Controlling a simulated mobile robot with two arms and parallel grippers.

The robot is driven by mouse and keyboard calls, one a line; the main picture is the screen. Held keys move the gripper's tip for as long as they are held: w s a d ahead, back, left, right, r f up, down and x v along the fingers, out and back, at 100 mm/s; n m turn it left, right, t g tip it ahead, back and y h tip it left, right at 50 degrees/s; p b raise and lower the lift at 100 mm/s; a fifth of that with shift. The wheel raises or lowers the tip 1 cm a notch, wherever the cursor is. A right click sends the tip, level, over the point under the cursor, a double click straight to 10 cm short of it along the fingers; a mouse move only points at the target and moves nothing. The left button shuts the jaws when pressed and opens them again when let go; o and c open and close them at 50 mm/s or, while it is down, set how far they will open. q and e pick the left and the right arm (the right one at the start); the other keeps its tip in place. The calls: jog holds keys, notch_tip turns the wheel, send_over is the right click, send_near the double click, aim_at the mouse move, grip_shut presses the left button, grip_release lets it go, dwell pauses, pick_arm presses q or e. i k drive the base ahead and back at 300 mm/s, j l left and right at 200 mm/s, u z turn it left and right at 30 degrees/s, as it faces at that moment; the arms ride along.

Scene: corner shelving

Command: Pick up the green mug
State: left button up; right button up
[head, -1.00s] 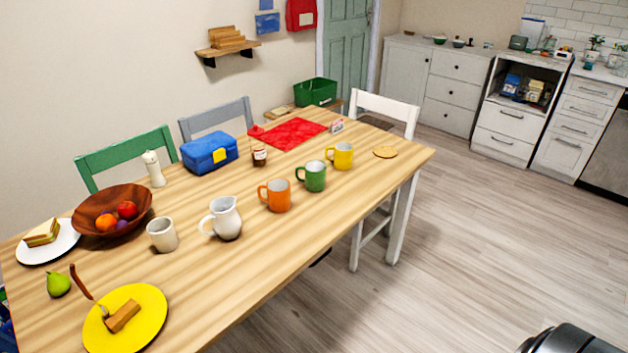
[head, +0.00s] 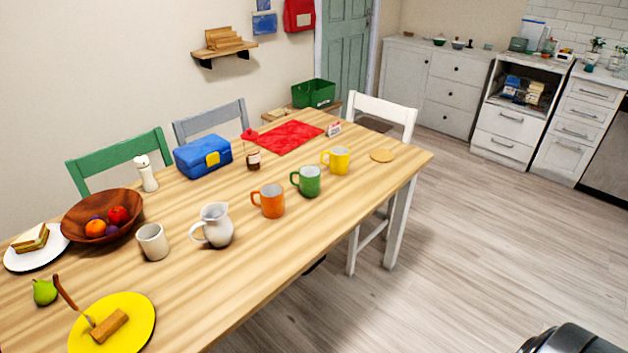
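The green mug (head: 310,182) stands upright on the wooden table (head: 240,268), near its front edge, with its handle toward the left. It is between an orange mug (head: 271,201) on its left and a yellow mug (head: 339,160) on its right, apart from both. Neither of my grippers shows in the head view. A dark rounded part at the bottom right edge seems to be mine.
A white pitcher (head: 218,226), a pale cup (head: 152,242), a fruit bowl (head: 72,222) and a yellow plate (head: 140,322) stand further left. A white chair (head: 383,112) is at the right end. The floor (head: 470,260) in front is clear.

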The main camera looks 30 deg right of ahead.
aim_at(309, 175)
jog(key=i+l, duration=0.15)
jog(key=l, duration=0.2)
jog(key=i+l, duration=0.1)
jog(key=l, duration=0.3)
jog(key=i+l, duration=0.15)
jog(key=l, duration=0.2)
jog(key=i+l+z, duration=0.1)
jog(key=l, duration=0.3)
jog(key=i+l, duration=0.15)
jog(key=l, duration=0.2)
